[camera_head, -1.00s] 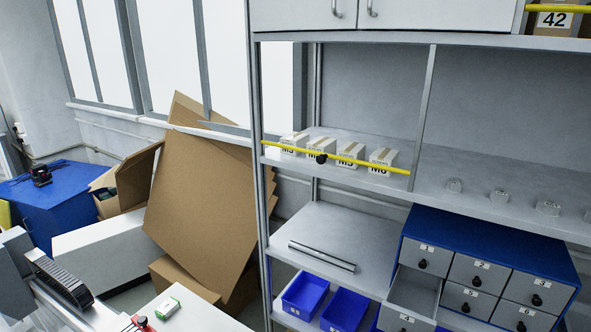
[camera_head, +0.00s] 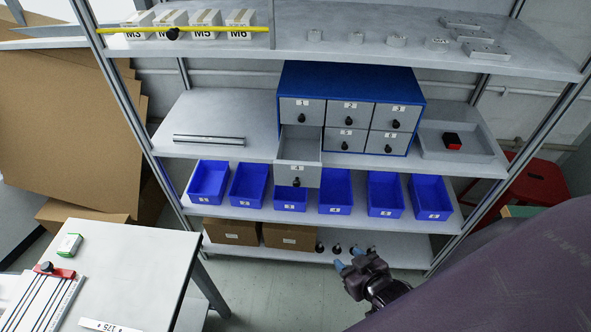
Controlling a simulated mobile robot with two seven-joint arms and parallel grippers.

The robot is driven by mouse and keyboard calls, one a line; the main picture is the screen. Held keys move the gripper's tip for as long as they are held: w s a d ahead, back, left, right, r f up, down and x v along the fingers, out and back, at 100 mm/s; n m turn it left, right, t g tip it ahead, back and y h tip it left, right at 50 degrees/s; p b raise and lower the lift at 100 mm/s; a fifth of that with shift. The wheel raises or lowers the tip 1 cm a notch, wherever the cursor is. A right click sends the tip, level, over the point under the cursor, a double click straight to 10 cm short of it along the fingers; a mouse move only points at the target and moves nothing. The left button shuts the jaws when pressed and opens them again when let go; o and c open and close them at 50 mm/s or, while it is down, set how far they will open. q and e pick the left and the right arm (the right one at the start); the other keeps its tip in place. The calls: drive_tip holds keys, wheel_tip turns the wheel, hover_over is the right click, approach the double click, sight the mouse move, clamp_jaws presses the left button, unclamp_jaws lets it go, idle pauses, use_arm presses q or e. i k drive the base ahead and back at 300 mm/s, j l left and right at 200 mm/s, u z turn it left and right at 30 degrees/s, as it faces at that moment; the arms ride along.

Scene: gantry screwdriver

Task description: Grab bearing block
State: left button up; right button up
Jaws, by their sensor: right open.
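Small grey metal blocks stand on the upper shelf; I cannot tell which one is the bearing block. The smaller ones stand in a row, one of them here (camera_head: 396,40). Flatter, longer grey pieces lie to their right, one of them here (camera_head: 487,50). My right gripper (camera_head: 348,259) is at the lower right, open and empty, with blue fingertips pointing left. In the picture it lies below the blue bins, well apart from the upper shelf. My left gripper is not in view.
A blue drawer cabinet (camera_head: 350,76) stands on the middle shelf with one drawer (camera_head: 298,176) pulled out. Blue bins (camera_head: 249,184) line the shelf below. A grey tray (camera_head: 485,150) holds a red-black item (camera_head: 452,141). A white table (camera_head: 125,260) is at lower left.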

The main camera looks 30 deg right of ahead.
sight(452, 142)
drive_tip(key=z, duration=2.3)
drive_tip(key=i+z, duration=0.2)
drive_tip(key=z, duration=0.2)
drive_tip(key=i+j+z, duration=0.1)
drive_tip(key=z, duration=0.35)
drive_tip(key=i, duration=0.1)
